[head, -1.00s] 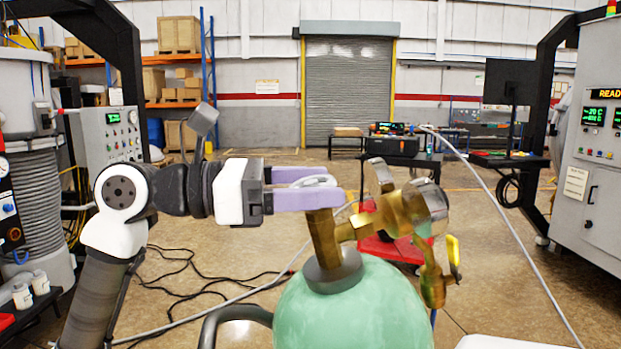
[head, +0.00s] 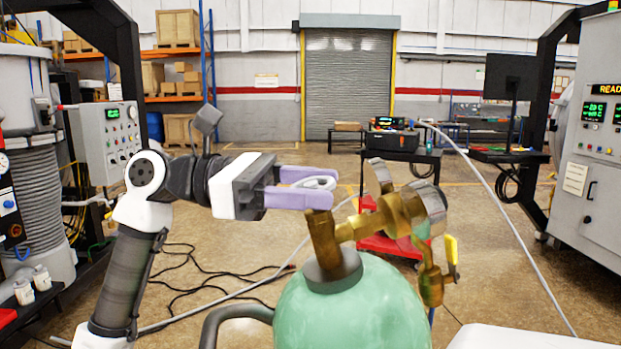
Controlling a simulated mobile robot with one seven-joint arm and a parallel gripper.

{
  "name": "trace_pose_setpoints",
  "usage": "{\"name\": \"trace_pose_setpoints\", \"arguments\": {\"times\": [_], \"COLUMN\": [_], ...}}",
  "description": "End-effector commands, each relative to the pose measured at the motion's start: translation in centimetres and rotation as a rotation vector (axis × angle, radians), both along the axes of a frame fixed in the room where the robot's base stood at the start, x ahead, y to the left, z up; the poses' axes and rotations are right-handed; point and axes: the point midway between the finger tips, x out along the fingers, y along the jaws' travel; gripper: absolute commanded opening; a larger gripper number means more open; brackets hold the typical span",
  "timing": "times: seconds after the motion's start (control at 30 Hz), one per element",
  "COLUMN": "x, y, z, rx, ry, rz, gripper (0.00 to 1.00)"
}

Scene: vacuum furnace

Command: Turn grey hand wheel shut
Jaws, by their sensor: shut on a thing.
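The grey hand wheel (head: 318,183) sits on top of the brass valve (head: 322,235) of a green gas cylinder (head: 350,305). My gripper (head: 318,188) comes in from the left with its two purple fingers shut on the hand wheel, one finger on the far side and one on the near side. The near finger hides part of the wheel. The wheel's turning position cannot be read.
A brass regulator with gauges (head: 400,212) and a yellow-handled valve (head: 452,258) stick out right of the cylinder valve, close to my fingertips. A red cart (head: 385,245) stands behind. Black cables (head: 205,280) lie on the floor at left.

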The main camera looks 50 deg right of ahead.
Motion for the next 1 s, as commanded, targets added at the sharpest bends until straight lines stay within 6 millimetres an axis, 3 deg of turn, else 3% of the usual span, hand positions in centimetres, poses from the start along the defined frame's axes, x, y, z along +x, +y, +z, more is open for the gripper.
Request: {"name": "trace_pose_setpoints", "arguments": {"times": [0.17, 0.47, 0.5, 0.63, 1.0], "x": [0.04, 0.05, 0.06, 0.05, 0.50], "y": [-0.05, -0.01, -0.01, 0.00, 0.15], "z": [0.17, 0.06, 0.06, 0.05, -0.02], "rx": [-0.019, -0.024, -0.024, -0.024, -0.022], "ry": [-0.018, -0.021, -0.021, -0.022, -0.022], "rz": [-0.113, -0.122, -0.122, -0.122, -0.120], "gripper": [0.31, 0.31, 0.58, 0.75, 0.76]}}
